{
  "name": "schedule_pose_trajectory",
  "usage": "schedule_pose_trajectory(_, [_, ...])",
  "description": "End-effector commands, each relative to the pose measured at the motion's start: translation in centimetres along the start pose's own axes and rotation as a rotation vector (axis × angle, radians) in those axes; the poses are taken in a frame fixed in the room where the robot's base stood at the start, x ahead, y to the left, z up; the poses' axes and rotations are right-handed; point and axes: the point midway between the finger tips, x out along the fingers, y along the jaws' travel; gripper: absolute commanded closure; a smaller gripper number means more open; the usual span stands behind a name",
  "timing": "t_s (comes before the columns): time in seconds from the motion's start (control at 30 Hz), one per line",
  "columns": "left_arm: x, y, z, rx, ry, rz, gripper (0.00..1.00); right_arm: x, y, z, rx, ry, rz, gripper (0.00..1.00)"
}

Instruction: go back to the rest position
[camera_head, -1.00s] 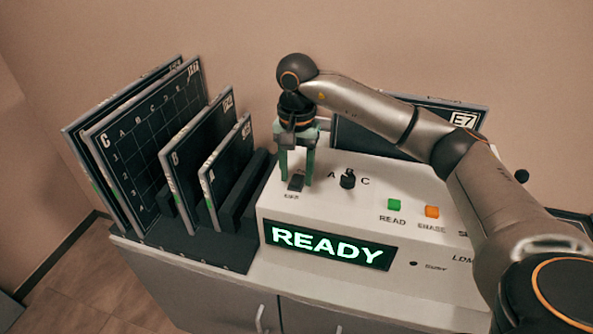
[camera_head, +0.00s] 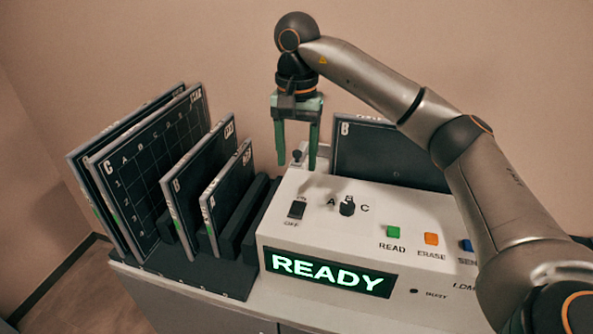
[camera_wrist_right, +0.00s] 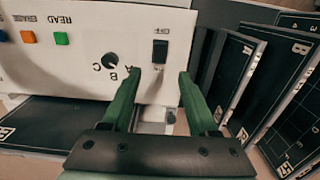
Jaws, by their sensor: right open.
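My right gripper (camera_head: 297,163) is open and empty, pointing down above the rear left part of the white reader (camera_head: 420,215). Its green fingers are apart, one on either side of a gap. It hangs above and behind the black rocker switch (camera_head: 297,209), not touching it. In the right wrist view the open fingers (camera_wrist_right: 160,74) show with the switch (camera_wrist_right: 160,51) below them. The reader's display (camera_head: 328,272) glows READY in green. My left gripper is out of view.
A black rack (camera_head: 195,270) on the left holds several dark plates (camera_head: 150,150). A dark plate marked B (camera_head: 385,155) stands behind the reader. The reader top has a knob (camera_head: 347,206), a green button (camera_head: 393,232) and an orange button (camera_head: 431,239). The wall above is clear.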

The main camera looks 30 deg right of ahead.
Motion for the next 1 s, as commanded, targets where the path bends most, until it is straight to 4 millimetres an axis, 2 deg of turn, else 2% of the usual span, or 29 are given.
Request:
schedule_pose_trajectory(0.03, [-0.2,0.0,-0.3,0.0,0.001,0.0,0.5,-0.7,0.0,0.0,0.001,0.002,-0.001,0.4])
schedule_pose_trajectory(0.2, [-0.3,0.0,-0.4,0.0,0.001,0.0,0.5,-1.4,0.0,0.0,0.001,0.0,0.0,0.4])
schedule_pose_trajectory(0.77, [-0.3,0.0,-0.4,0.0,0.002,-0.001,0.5,-1.1,-0.1,0.1,-0.001,-0.006,-0.003,0.4])
schedule_pose_trajectory(0.87, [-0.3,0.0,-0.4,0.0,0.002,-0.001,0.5,0.2,-1.3,1.5,-0.004,-0.056,-0.029,0.4])
schedule_pose_trajectory(0.97, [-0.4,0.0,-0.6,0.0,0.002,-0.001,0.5,2.8,-3.9,4.8,0.005,-0.184,-0.092,0.4])
schedule_pose_trajectory(1.0, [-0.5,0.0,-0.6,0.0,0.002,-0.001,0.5,4.0,-5.1,6.8,0.017,-0.259,-0.125,0.4])
